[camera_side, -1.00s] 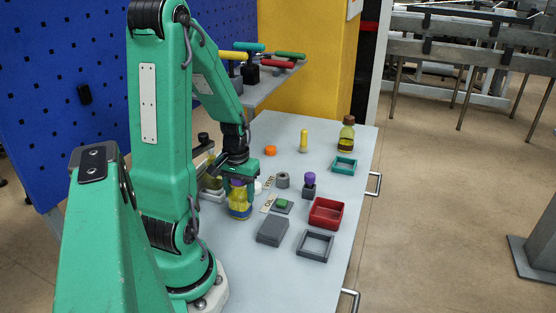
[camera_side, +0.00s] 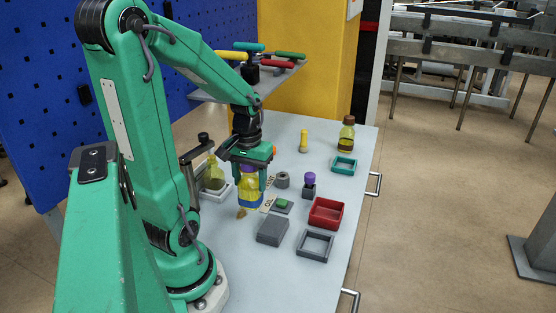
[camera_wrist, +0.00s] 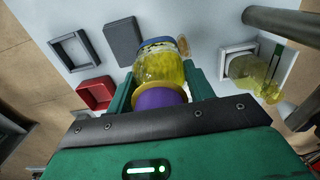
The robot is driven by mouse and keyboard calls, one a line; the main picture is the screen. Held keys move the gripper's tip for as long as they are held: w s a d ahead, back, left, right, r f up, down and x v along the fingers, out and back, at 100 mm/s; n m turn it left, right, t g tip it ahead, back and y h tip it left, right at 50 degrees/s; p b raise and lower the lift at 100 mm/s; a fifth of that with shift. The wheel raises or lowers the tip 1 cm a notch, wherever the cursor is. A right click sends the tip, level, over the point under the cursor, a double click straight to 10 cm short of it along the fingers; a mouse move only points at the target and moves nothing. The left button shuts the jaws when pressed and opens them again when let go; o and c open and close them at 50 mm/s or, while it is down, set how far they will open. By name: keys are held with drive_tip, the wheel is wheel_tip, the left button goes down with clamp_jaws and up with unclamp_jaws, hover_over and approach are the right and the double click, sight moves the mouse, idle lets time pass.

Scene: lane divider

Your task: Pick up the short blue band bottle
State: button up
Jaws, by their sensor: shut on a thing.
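The short blue band bottle (camera_side: 250,184), with yellow contents, is in my gripper (camera_side: 252,178), upright in the side view. In the wrist view its purple cap (camera_wrist: 160,97) is nearest, with the yellow body (camera_wrist: 160,68) and blue band beyond it. The gripper (camera_wrist: 160,92) is shut on the bottle, with a finger on each side. The bottle appears raised a little off the table. A small yellowish patch (camera_side: 241,213) shows on the table just below it; I cannot tell what it is.
Another yellow bottle (camera_side: 213,180) stands in a white frame at left, beside a dark post (camera_side: 191,180). A brown-capped bottle (camera_side: 346,137) stands at the far right. A red tray (camera_side: 326,212), grey block (camera_side: 272,231), grey frame (camera_side: 315,245) and teal frame (camera_side: 344,164) lie to the right.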

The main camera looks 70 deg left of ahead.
drive_tip(key=w+d+r, duration=0.1)
drive_tip(key=d+r, duration=0.2)
drive_tip(key=d, duration=0.3)
drive_tip(key=shift+w+r, duration=0.4)
drive_tip(key=shift+d, duration=0.1)
idle(0.3)
